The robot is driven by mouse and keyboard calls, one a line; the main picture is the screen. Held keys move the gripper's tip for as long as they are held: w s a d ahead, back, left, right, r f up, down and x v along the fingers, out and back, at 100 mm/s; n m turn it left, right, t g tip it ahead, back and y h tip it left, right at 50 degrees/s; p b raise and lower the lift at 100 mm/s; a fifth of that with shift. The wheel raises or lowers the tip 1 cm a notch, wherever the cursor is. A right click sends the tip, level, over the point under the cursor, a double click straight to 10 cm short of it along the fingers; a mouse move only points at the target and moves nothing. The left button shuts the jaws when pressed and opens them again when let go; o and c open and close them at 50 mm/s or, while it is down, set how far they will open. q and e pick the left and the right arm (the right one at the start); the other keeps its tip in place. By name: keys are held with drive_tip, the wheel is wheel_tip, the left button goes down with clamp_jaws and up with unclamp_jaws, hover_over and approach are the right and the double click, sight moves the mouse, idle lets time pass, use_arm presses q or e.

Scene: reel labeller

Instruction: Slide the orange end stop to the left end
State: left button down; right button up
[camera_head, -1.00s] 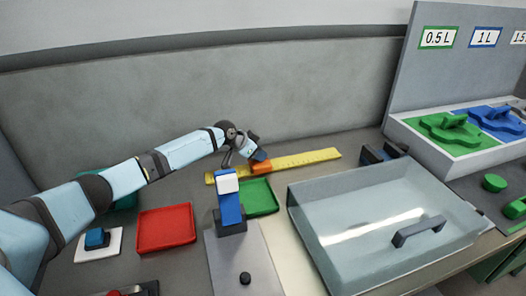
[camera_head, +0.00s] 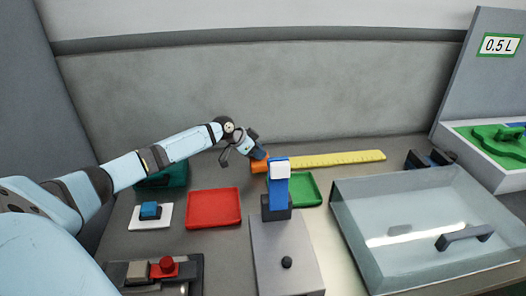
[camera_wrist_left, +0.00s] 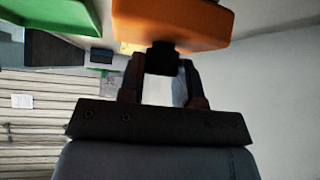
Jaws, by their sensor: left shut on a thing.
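The orange end stop (camera_head: 260,165) sits at the left end of the yellow ruler-like scale (camera_head: 335,159), against the back of the bench. The scale stretches out bare to its right. My left gripper (camera_head: 257,153) reaches down to the end stop from the left and is shut on it. In the left wrist view, the orange end stop (camera_wrist_left: 172,22) fills the top middle, with a dark part between my fingers (camera_wrist_left: 163,62). The exact contact is partly hidden by the gripper. My right gripper is not in view.
A blue post with a white top (camera_head: 279,185) stands just in front of the end stop. A green tray (camera_head: 308,190) and a red tray (camera_head: 213,208) lie nearby. A clear-lidded box (camera_head: 345,235) takes up the front right. The back wall is close behind.

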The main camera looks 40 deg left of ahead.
use_arm(q)
drive_tip(key=c, duration=0.8)
unclamp_jaws()
drive_tip(key=shift+s+a, duration=0.15)
drive_tip(key=shift+s, duration=0.05)
drive_tip(key=v, duration=1.3)
drive_tip(key=shift+s+a+r, duration=0.15)
drive_tip(key=shift+s+r, duration=0.05)
drive_tip(key=shift+r, duration=0.15)
